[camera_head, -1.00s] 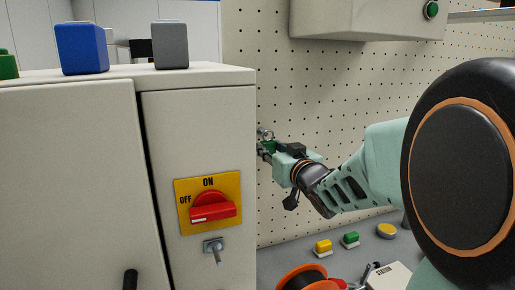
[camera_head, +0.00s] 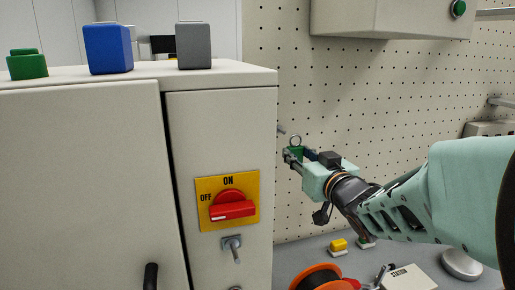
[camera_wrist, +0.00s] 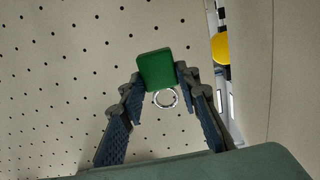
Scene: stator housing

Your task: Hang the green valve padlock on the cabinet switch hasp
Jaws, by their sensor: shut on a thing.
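My gripper (camera_head: 293,156) is shut on the green padlock (camera_wrist: 157,70), just right of the cabinet's right edge and in front of the pegboard. The padlock's round metal shackle (camera_head: 296,141) points up in the head view. In the wrist view the green body sits between the fingertips, with the shackle ring (camera_wrist: 166,98) below it. The cabinet switch hasp (camera_head: 232,246) is a small metal plate with a projecting peg, under the red rotary switch (camera_head: 232,206) on its yellow plate. The padlock is apart from the hasp, higher and to its right.
The cabinet (camera_head: 222,120) fills the left, with green (camera_head: 27,66), blue (camera_head: 108,50) and grey (camera_head: 194,46) blocks on top. A pegboard (camera_head: 370,110) stands behind my arm. The bench below holds an orange spool (camera_head: 320,278), a yellow button (camera_head: 338,246) and a label block (camera_head: 408,277).

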